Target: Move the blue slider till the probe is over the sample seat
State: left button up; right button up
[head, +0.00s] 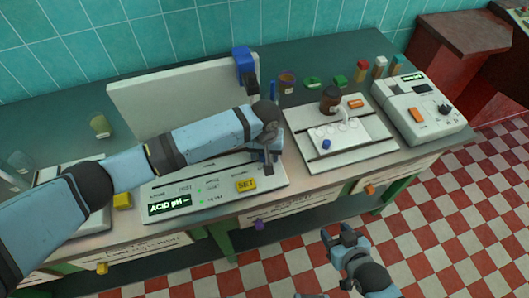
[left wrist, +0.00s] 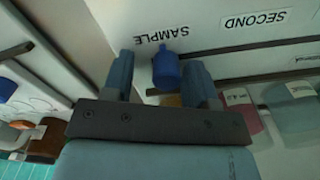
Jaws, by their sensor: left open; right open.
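My left gripper (head: 268,152) is low over the right end of the white pH device (head: 215,200). In the left wrist view its jaws (left wrist: 162,85) are open around a blue knob, likely the blue slider (left wrist: 166,68), beside the SAMPLE label (left wrist: 167,37). I cannot tell whether the fingers touch it. In the head view the gripper hides this knob. A blue block (head: 244,62) sits at the top right of the upright white panel (head: 175,95). The probe and sample seat cannot be made out surely. My right gripper (head: 343,238) is open and empty, above the floor.
A white tray (head: 300,120) with a brown bottle (head: 330,98) and a blue knob (head: 326,144) stands to the right. A white instrument (head: 425,118) stands beyond it. Small jars line the back edge. The floor in front of the bench is clear.

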pick_arm(q)
jog(key=shift+r, duration=0.1)
jog(key=shift+r, duration=0.3)
notch_tip(320, 180, up, 13)
jog(key=shift+s+f, duration=0.1)
dwell(0.5)
